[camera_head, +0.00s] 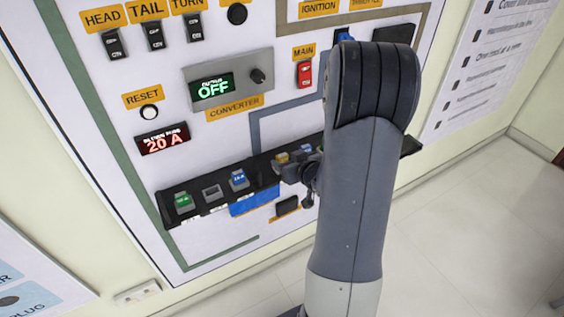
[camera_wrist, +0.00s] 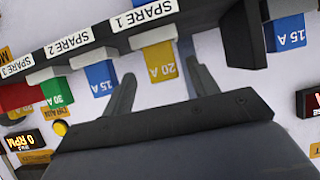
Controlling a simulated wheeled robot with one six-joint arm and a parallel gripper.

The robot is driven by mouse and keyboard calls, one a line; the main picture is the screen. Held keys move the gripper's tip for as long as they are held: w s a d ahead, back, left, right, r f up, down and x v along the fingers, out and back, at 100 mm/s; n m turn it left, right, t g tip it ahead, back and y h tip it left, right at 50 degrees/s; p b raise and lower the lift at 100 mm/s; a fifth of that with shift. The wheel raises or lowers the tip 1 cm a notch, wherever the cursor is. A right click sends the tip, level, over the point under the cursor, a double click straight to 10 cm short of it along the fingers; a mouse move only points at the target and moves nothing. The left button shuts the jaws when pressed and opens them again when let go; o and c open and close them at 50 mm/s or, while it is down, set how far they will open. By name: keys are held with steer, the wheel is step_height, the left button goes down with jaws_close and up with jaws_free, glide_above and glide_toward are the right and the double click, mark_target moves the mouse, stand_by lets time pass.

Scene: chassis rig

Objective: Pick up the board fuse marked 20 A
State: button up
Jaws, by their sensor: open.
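The yellow fuse marked 20 A (camera_wrist: 160,62) hangs under the label SPARE 1 in the wrist view, its lettering tilted. My gripper (camera_wrist: 161,72) is open, with one finger to the left of this fuse and one to the right. The fingers appear apart from it; how deep they reach along it is hard to tell. In the head view my gripper (camera_head: 304,174) is at the fuse rack, partly hidden by my arm. A yellow fuse (camera_head: 281,158) shows just behind it there; its marking is too small to read.
A blue fuse (camera_wrist: 100,77) and a green 30 A fuse (camera_wrist: 57,92) hang left of the yellow one. A blue 15 A fuse (camera_wrist: 289,33) is at the right, past a dark bracket (camera_wrist: 240,36). The black rack (camera_head: 262,170) runs along the panel's lower part.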

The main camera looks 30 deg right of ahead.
mark_target(284, 159)
steer(key=x, duration=0.5)
steer(key=shift+a+p, duration=0.2)
steer(key=shift+p, duration=0.15)
steer(key=c, duration=1)
